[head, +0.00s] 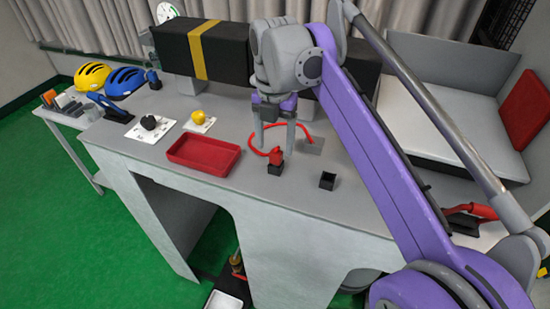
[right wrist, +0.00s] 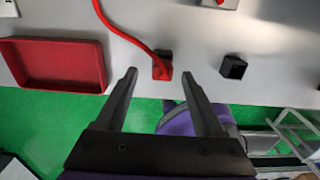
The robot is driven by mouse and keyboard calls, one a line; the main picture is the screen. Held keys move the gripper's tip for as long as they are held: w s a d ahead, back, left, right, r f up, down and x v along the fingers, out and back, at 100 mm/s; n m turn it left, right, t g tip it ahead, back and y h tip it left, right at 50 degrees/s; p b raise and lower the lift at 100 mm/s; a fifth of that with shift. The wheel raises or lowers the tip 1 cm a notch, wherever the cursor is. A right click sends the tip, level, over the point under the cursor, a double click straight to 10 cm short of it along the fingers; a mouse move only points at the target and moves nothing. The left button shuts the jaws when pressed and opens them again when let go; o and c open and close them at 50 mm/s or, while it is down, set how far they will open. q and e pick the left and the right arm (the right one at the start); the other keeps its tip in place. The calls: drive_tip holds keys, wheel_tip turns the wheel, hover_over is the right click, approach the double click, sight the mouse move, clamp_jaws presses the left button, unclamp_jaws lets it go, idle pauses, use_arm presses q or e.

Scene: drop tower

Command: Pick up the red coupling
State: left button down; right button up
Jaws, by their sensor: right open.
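The red coupling (head: 276,156) stands in a small black holder (head: 274,169) near the table's front edge, with a red hose curving behind it. It also shows in the right wrist view (right wrist: 162,70), where the hose runs up from it. My right gripper (head: 274,149) is open and points down above the coupling. In the right wrist view its fingertips (right wrist: 159,75) lie left and right of the coupling, with free gaps on both sides. I cannot tell how much height separates them. My left gripper is not in view.
A second black holder (head: 327,181) stands empty to the right. A red tray (head: 204,155) lies to the left. Behind are a black and a yellow knob on white plates and a long black box (head: 226,50) with a yellow band. Table between tray and holder is clear.

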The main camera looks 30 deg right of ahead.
sight(276, 151)
drive_tip(key=f, duration=0.2)
drive_tip(key=shift+s+f, duration=0.3)
drive_tip(key=shift+f, duration=0.4)
drive_tip(key=shift+w, duration=0.1)
drive_tip(key=shift+c, duration=0.2)
